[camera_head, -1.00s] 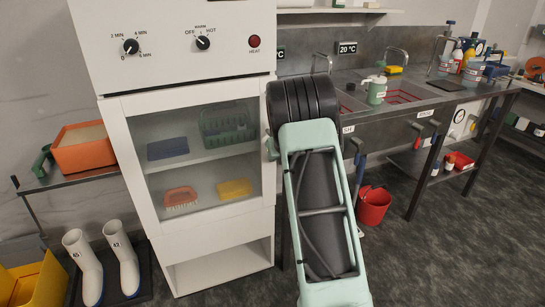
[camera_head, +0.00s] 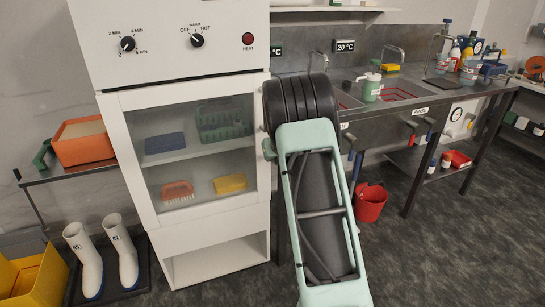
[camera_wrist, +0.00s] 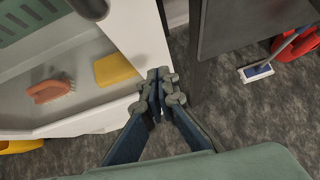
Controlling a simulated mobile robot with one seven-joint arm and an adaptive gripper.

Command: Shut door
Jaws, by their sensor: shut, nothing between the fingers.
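The door (camera_head: 263,140) is the white-framed glass front of the white cabinet. In the head view it lies flush with the cabinet front or very nearly so; I cannot tell whether a narrow gap remains. Through the glass I see an orange brush (camera_head: 178,191), a yellow sponge (camera_head: 230,183), a blue block (camera_head: 165,143) and a green rack (camera_head: 222,120) on two levels. In the wrist view my gripper (camera_wrist: 158,88) is shut and empty, close to the white frame edge (camera_wrist: 136,35); I cannot tell whether it touches. In the head view my arm hides my gripper.
A control panel (camera_head: 180,45) with knobs sits above the door, and an open compartment (camera_head: 215,260) below. White boots (camera_head: 86,265) and an orange bin (camera_head: 83,146) stand left. A sink bench (camera_head: 430,98) and a red bucket (camera_head: 370,202) are right. The floor (camera_head: 450,265) at front right is clear.

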